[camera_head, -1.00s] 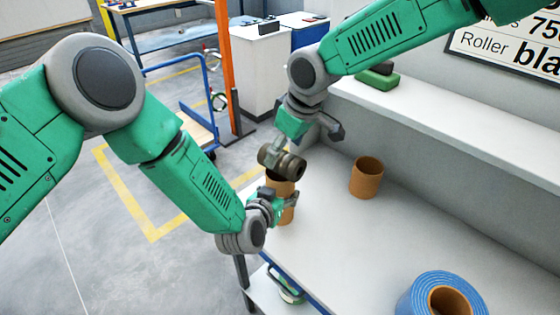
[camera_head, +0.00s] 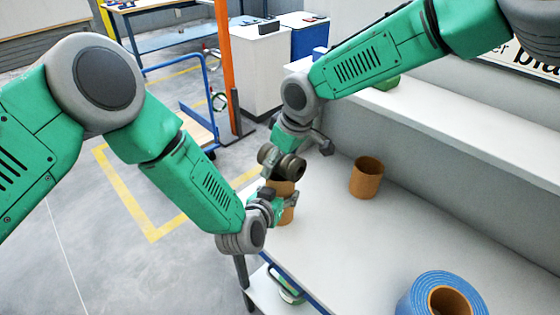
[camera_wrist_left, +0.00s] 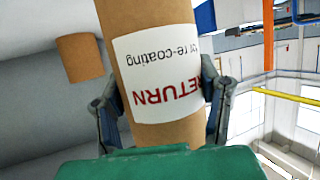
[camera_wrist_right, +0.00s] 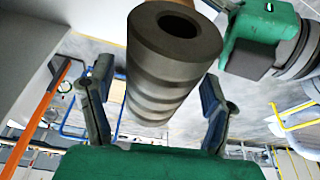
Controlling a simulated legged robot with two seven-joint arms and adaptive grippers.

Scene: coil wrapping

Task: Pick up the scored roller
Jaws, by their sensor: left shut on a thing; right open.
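A dark roller (camera_head: 281,163) with grooves round it sits at the top of a cardboard tube (camera_head: 281,190) in the head view; I cannot tell whether they touch. My right gripper (camera_head: 296,152) is open, with a finger on each side of the roller. In the right wrist view the roller (camera_wrist_right: 165,62) lies between the spread fingers (camera_wrist_right: 155,85), with its bored end uppermost. My left gripper (camera_head: 277,203) is shut on the cardboard tube. In the left wrist view the tube (camera_wrist_left: 155,25) bears a white label reading "RETURN" and "re-coating" between the fingers (camera_wrist_left: 160,90).
Another cardboard tube (camera_head: 366,177) stands on the white table (camera_head: 345,245). A blue roll (camera_head: 440,296) with a cardboard core lies at the front right. A shelf (camera_head: 450,125) runs along the wall. An orange post (camera_head: 228,70) and a blue trolley (camera_head: 206,100) stand beyond the table.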

